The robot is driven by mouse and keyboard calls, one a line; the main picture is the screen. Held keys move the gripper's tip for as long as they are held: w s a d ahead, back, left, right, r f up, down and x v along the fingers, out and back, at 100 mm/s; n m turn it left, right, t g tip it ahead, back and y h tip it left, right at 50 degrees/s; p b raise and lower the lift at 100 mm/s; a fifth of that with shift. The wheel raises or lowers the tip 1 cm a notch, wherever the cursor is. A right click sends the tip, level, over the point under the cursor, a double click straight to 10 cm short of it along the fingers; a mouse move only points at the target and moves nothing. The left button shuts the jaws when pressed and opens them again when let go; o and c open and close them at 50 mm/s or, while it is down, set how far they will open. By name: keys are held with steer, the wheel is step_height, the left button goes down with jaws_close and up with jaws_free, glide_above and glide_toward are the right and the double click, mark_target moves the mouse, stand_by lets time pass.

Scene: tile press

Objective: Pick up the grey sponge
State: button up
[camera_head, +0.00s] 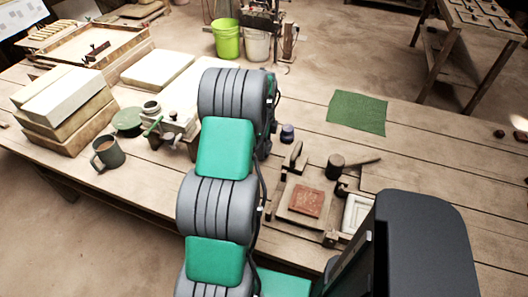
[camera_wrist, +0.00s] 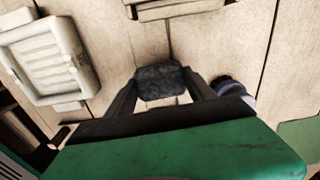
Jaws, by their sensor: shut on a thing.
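The grey sponge (camera_wrist: 160,82) is a small dark, rough block in the wrist view. My gripper (camera_wrist: 160,92) is shut on it, with one finger at its left side and one at its right. The sponge shows just beyond the fingertips, above the light wooden tabletop; whether it touches the wood I cannot tell. In the head view my own arm covers the middle of the table, and I cannot make out the sponge or the gripper there.
A white mould (camera_wrist: 50,55) lies left in the wrist view. A dark purple jar (camera_head: 287,133) stands on the table (camera_head: 430,150), close right of the gripper in the wrist view (camera_wrist: 232,90). A green cloth (camera_head: 357,112), a mug (camera_head: 107,152) and a framed red tile (camera_head: 306,201) are around.

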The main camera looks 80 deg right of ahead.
steer(key=s+a+r+b, duration=0.1)
steer(key=s+a+r, duration=0.2)
steer(key=a+r, duration=0.7)
steer(key=a, duration=0.3)
steer(key=shift+s+a, duration=0.3)
steer(key=shift+a, duration=0.05)
